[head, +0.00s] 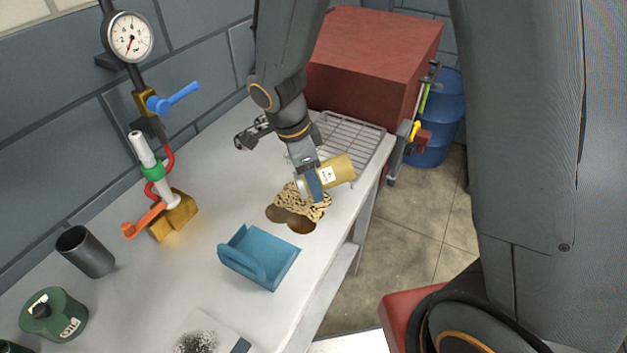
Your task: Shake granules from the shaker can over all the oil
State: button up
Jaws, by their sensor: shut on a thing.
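My gripper (314,184) is shut on the shaker can (338,172), a yellow-tan can with a pale label. The can is tilted onto its side, with its whitish end toward the lower left, above the oil. The brown oil (302,225) is a patch on the white bench top. Tan granules (310,205) cover its upper and right part. Bare brown oil shows along its left and lower edges. The arm and can may hide a little of the far side of the patch.
A blue dustpan-like scoop (262,258) lies just in front of the oil. A wire rack (352,135) and a red box (375,60) stand behind. A dark cup (85,252), green canister (55,315) and valve pipework (150,170) are at the left.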

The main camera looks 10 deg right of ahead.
jog(key=shift+s+a, duration=0.1)
dwell(0.3)
jog(key=shift+s+a, duration=0.75)
jog(key=shift+s, duration=0.25)
jog(key=shift+s+d, duration=0.1)
jog(key=shift+s+d+b, duration=0.25)
jog(key=shift+d+b, duration=0.1)
jog(key=shift+b, duration=0.2)
jog(key=shift+w+a, duration=0.35)
jog(key=shift+a, duration=0.15)
dwell(0.4)
jog(key=shift+r, duration=0.1)
